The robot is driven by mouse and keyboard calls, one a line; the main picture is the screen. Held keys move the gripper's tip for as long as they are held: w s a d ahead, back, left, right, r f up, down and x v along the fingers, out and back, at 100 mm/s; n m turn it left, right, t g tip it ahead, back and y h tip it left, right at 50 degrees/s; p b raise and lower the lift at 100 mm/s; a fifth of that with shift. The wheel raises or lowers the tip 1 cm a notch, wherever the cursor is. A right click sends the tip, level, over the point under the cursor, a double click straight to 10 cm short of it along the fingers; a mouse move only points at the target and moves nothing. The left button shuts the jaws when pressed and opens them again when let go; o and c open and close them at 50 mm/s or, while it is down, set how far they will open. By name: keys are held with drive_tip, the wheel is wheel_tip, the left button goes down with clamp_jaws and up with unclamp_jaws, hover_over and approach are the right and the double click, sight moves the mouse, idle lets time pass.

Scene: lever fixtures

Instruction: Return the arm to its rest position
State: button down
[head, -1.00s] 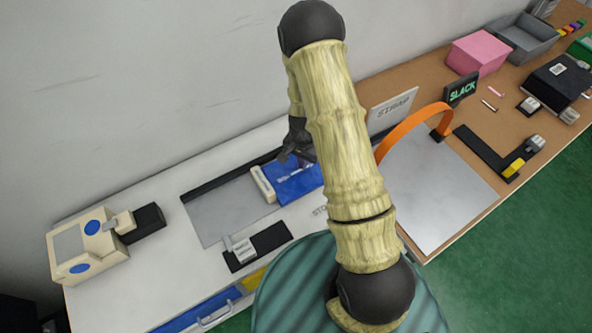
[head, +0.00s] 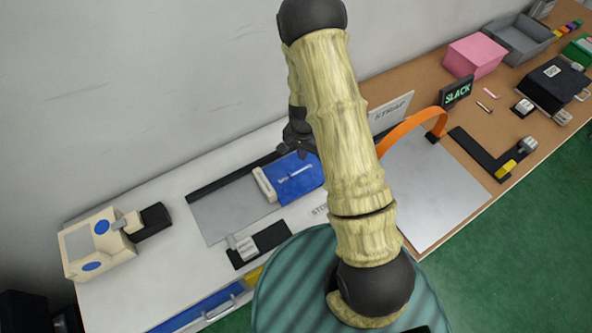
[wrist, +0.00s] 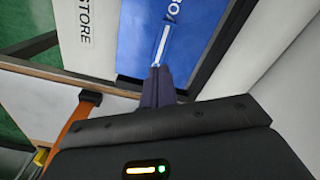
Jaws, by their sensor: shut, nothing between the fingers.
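My arm rises in the middle of the head view, and my gripper (head: 303,150) hangs behind it, partly hidden, above the blue panel (head: 295,180). In the wrist view my gripper (wrist: 158,72) has its fingers together with nothing between them. They point toward the blue panel (wrist: 185,30), which bears a light slot or bar. I cannot tell the exact gap between the fingertips and the panel.
A beige box with a lever (head: 95,245) stands at the left of the white bench. An orange strap (head: 410,130) arches over a grey plate (head: 430,190) at right. A pink box (head: 475,57) and a black device (head: 553,85) are farther right. The wall is behind.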

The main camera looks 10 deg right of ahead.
idle(0.5)
drive_tip(key=s+r+n+t, duration=0.1)
drive_tip(key=s+r+n, duration=0.3)
drive_tip(key=s+r, duration=0.3)
drive_tip(key=s+r+n+t, duration=0.1)
drive_tip(key=s+r+n, duration=0.3)
drive_tip(key=r, duration=1.2)
drive_tip(key=s, duration=0.3)
drive_tip(key=shift+s+t, duration=0.2)
drive_tip(key=shift+t, duration=0.1)
drive_tip(key=shift+w+r, duration=0.1)
